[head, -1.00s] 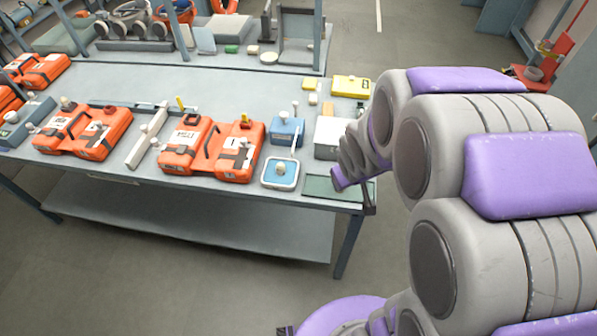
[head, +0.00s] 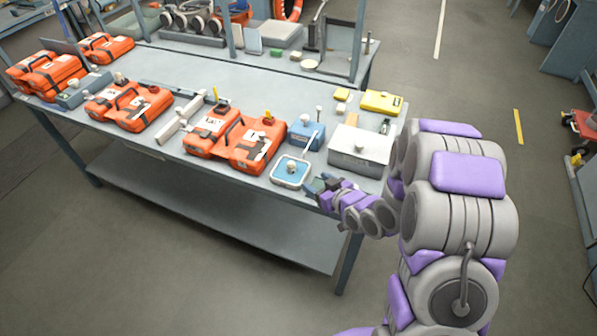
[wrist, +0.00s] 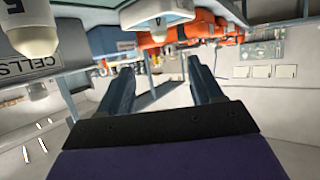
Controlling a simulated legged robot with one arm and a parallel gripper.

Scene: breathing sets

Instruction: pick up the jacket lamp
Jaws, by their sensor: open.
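A small cream, round-topped piece (head: 291,168), which looks like the jacket lamp, sits in a blue tray with a pale rim (head: 276,177) near the table's front edge. I cannot be certain of its identity, as similar pale knobs stand elsewhere. My gripper (head: 318,186) is just right of the tray, at the front edge, apart from the piece. In the wrist view, my gripper (wrist: 160,78) shows two spread dark fingers with nothing between them.
A grey box (head: 358,158) stands right of the tray, a blue box (head: 306,134) behind it. Orange cases (head: 250,148) lie to the left, yellow boxes (head: 381,102) at the back right. The wrist view shows a "CELLS" label (wrist: 33,63) at left.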

